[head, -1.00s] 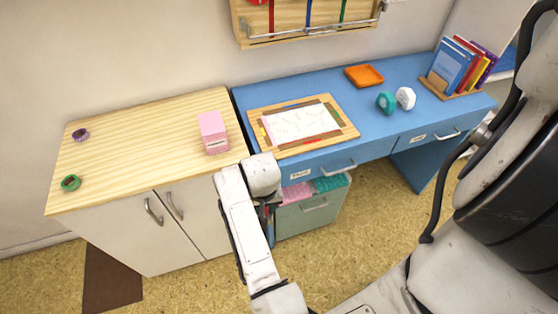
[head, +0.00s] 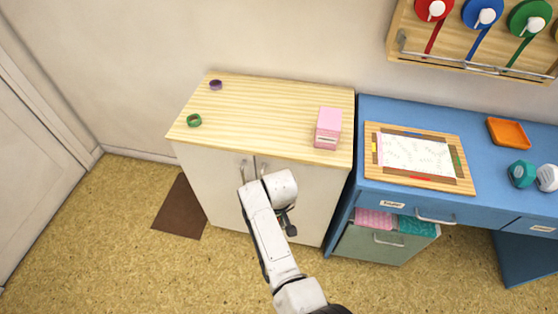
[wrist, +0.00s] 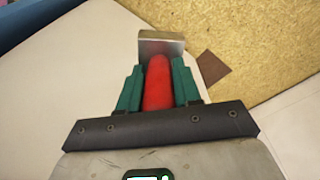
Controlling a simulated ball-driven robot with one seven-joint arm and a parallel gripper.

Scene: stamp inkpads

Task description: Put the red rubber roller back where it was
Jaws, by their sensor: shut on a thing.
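In the wrist view, the red rubber roller (wrist: 158,92) sits between the two teal fingers of my gripper (wrist: 158,72), which is shut on it. A flat metallic piece (wrist: 160,45) shows just past the roller's far end. In the head view, my white arm reaches toward the front of the wooden-topped cabinet (head: 290,98). My gripper (head: 289,226) is a dark shape below the arm's end, in front of the cabinet doors and below its top. The roller cannot be made out in the head view.
On the cabinet top are a pink box (head: 328,128), a green ring (head: 194,120) and a purple ring (head: 215,85); its middle is bare. The blue desk (head: 380,108) to the right holds a framed board (head: 450,183), an orange tray (head: 508,132) and a teal item (head: 521,173).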

